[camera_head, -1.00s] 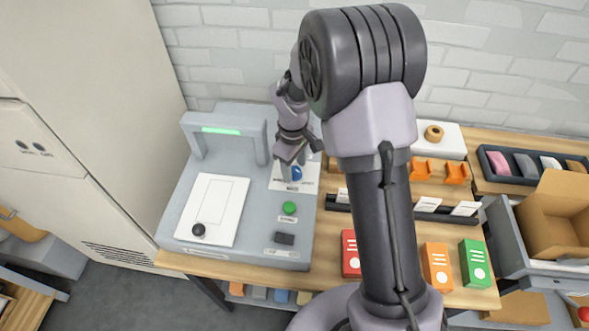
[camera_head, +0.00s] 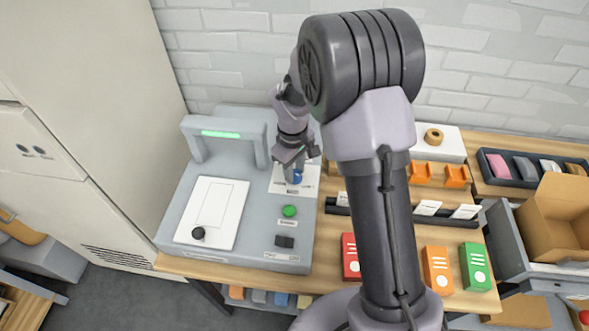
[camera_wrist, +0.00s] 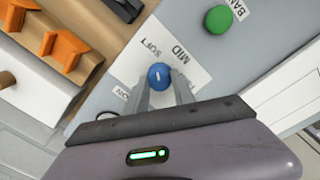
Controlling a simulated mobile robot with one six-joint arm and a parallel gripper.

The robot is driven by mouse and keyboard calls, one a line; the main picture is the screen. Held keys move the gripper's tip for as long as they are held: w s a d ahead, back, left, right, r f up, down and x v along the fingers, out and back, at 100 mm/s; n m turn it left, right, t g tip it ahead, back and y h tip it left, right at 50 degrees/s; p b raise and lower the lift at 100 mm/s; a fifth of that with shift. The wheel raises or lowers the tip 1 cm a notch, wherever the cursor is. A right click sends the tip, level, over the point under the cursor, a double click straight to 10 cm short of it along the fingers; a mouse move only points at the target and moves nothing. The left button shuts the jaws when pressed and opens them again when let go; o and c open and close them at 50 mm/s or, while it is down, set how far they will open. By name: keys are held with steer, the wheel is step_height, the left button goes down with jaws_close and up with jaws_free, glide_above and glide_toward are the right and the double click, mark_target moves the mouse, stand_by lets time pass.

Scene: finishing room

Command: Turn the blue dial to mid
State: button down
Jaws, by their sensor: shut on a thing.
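The blue dial (camera_wrist: 158,75) sits on a white label plate (camera_wrist: 170,45) on the grey machine, with a white mark on its face. The words MID and SOFT show on the plate in the wrist view; another word is partly hidden by my finger. My gripper (camera_wrist: 160,90) is shut on the dial, one finger on each side. In the head view the dial (camera_head: 297,178) is partly covered by my gripper (camera_head: 293,172). I cannot tell exactly which word the dial's mark points to.
A green button (camera_head: 289,211) and a dark switch (camera_head: 284,241) are nearer the front of the machine (camera_head: 250,245). A white panel with a black knob (camera_head: 198,233) lies to the left. Orange holders (camera_head: 420,172) and coloured boxes (camera_head: 475,266) stand on the bench to the right.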

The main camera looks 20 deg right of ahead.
steer(key=m, duration=1)
steer(key=shift+b, duration=0.4)
steer(key=shift+m, duration=0.4)
steer(key=c, duration=1.1)
jaws_free()
steer(key=shift+o, duration=0.2)
steer(key=shift+r, duration=0.1)
step_height(320, 180, up, 17)
steer(key=p, duration=0.5)
steer(key=shift+w+a+r+p, duration=0.15)
steer(key=shift+a+p, duration=0.15)
steer(key=shift+p, duration=0.05)
